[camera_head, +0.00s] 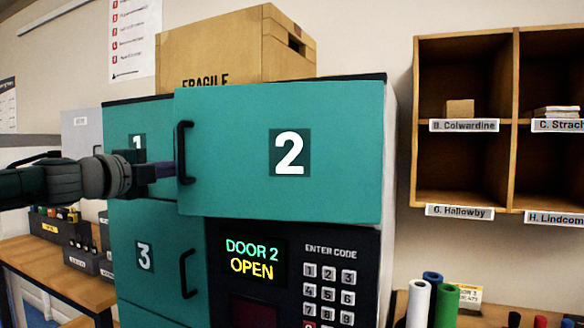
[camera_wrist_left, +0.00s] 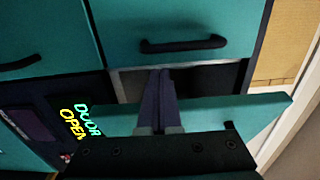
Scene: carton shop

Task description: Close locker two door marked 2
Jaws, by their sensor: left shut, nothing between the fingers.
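The locker two door (camera_head: 235,150) is teal, marked 2, with a black handle (camera_head: 183,152) near its left edge. It stands open, its left edge out in front of the locker one door. In the left wrist view the door (camera_wrist_left: 255,108) is seen nearly edge-on, with a dark gap (camera_wrist_left: 208,78) beyond it. My left gripper (camera_head: 168,170) is shut and empty at the door's left edge. In the wrist view its fingers (camera_wrist_left: 164,75) cross the door's edge and point at the gap. I cannot tell if they touch the door. My right gripper is not in view.
The keypad display (camera_head: 252,258) reads DOOR 2 OPEN. The locker three door (camera_head: 155,260) looks shut below left. A cardboard box (camera_head: 215,45) stands on top of the lockers. Wooden pigeonholes (camera_head: 465,118) hang at right, and a workbench (camera_head: 60,275) with bins is at left.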

